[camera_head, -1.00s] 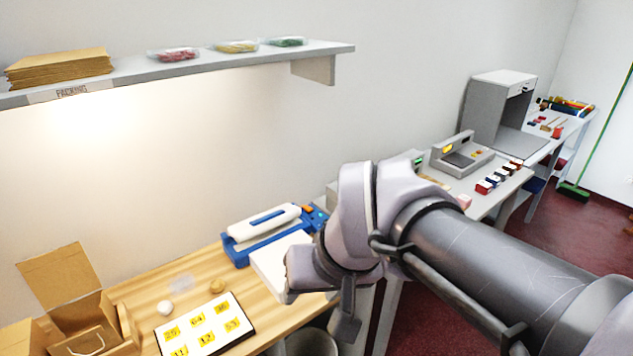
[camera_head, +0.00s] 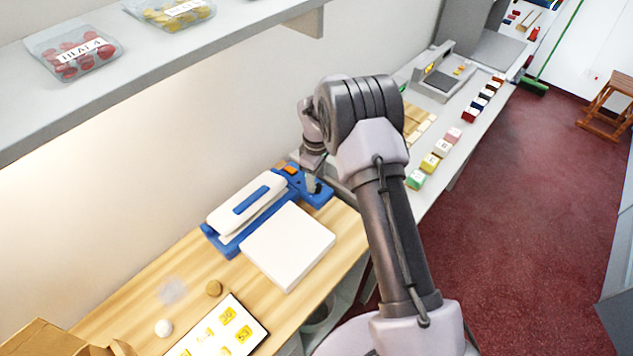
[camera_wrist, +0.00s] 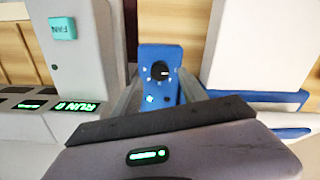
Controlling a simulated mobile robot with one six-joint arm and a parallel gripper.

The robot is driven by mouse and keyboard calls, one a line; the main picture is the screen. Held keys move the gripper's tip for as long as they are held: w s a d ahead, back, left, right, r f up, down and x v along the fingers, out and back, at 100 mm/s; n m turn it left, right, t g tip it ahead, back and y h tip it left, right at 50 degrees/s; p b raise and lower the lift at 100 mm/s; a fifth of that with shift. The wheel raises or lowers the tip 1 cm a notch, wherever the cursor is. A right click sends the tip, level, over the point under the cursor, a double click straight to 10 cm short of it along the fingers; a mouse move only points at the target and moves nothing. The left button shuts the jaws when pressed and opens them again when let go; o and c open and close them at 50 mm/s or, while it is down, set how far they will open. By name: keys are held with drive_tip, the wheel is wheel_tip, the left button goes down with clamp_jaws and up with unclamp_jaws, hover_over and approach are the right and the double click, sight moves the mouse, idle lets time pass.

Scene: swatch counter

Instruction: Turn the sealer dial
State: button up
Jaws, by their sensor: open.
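The sealer (camera_head: 225,238) is a long blue device with a white top bar on the wooden counter in the head view. Its blue control end (camera_head: 318,200) is partly hidden by my arm. In the wrist view the blue control panel (camera_wrist: 160,55) carries a round black dial (camera_wrist: 159,71) with a pale mark and small white marks around it. My gripper (camera_wrist: 158,88) is open, with one grey finger on each side of the panel in the picture. The dial lies between the fingers in view; I cannot tell whether they touch it. In the head view the fingertips are not clear.
A white block (camera_head: 290,245) lies against the sealer's front. A grey unit with a FAN label (camera_wrist: 85,40) stands left in the wrist view. A shelf (camera_head: 200,75) with bags overhangs the counter (camera_head: 135,290). Several coloured blocks line the further grey table.

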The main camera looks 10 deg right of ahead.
sight(317, 188)
drive_tip(key=shift+f, duration=1.4)
clamp_jaws()
